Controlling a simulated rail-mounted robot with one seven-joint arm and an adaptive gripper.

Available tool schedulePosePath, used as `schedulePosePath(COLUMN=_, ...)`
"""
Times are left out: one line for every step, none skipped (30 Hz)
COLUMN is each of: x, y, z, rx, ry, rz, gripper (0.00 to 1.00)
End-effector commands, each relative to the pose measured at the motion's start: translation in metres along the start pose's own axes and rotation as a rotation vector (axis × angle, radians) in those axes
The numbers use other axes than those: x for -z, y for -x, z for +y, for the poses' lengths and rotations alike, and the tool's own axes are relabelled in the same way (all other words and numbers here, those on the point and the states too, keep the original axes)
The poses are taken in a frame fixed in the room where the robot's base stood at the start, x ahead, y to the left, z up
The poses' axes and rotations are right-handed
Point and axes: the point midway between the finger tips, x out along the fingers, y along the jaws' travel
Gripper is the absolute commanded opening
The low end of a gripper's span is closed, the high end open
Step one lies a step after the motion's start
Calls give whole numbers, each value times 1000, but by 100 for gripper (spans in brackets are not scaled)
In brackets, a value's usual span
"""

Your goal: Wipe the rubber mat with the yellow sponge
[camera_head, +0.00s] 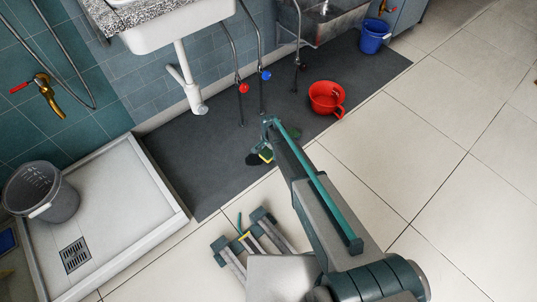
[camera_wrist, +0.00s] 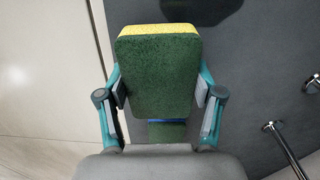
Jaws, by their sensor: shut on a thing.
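The sponge (camera_head: 266,154) has a yellow layer and a dark green layer. In the wrist view the sponge (camera_wrist: 157,75) turns its green face to the camera, with yellow along the far edge. My gripper (camera_wrist: 158,92) is shut on its two sides. In the head view my gripper (camera_head: 270,140) is over the rubber mat, partly hidden by my arm. The rubber mat (camera_head: 190,160) is a dark grey sheet along the wall; it also fills the right of the wrist view (camera_wrist: 255,75). A black patch (camera_head: 253,160) lies on the mat beside the sponge. Sponge-to-mat contact cannot be told.
A red pot (camera_head: 326,97) and a blue bucket (camera_head: 374,36) stand right of the gripper. Pipes with a red valve (camera_head: 243,88) and a blue valve (camera_head: 265,75) rise behind it. A shower tray (camera_head: 110,205) with a grey bucket (camera_head: 42,192) is left. Pale floor tiles (camera_head: 370,165) are clear.

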Motion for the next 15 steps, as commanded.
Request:
schedulePosePath(x=0, y=6, z=0, rx=0, ry=-1, rz=0, gripper=48)
schedulePosePath(x=0, y=8, z=0, rx=0, ry=-1, rz=0, gripper=48)
schedulePosePath(x=1, y=12, z=1, rx=0, ry=-1, rz=0, gripper=48)
schedulePosePath(x=1, y=14, z=1, rx=0, ry=-2, rz=0, gripper=48)
schedulePosePath(x=1, y=16, z=1, rx=0, ry=-2, rz=-1, gripper=48)
schedulePosePath(x=1, y=19, z=1, rx=0, ry=-2, rz=0, gripper=48)
schedulePosePath(x=1, y=22, z=1, rx=0, ry=-3, rz=-1, gripper=48)
schedulePosePath(x=1, y=24, z=1, rx=0, ry=-3, rz=0, gripper=48)
schedulePosePath(x=2, y=27, z=1, rx=0, ry=-3, rz=0, gripper=48)
schedulePosePath(x=2, y=30, z=1, rx=0, ry=-4, rz=0, gripper=48)
schedulePosePath(x=2, y=32, z=2, rx=0, ry=-4, rz=0, gripper=48)
schedulePosePath(x=2, y=36, z=2, rx=0, ry=-4, rz=0, gripper=48)
schedulePosePath(x=2, y=38, z=2, rx=0, ry=-5, rz=0, gripper=48)
schedulePosePath(x=2, y=40, z=2, rx=0, ry=-5, rz=0, gripper=48)
schedulePosePath(x=3, y=44, z=2, rx=0, ry=-5, rz=0, gripper=48)
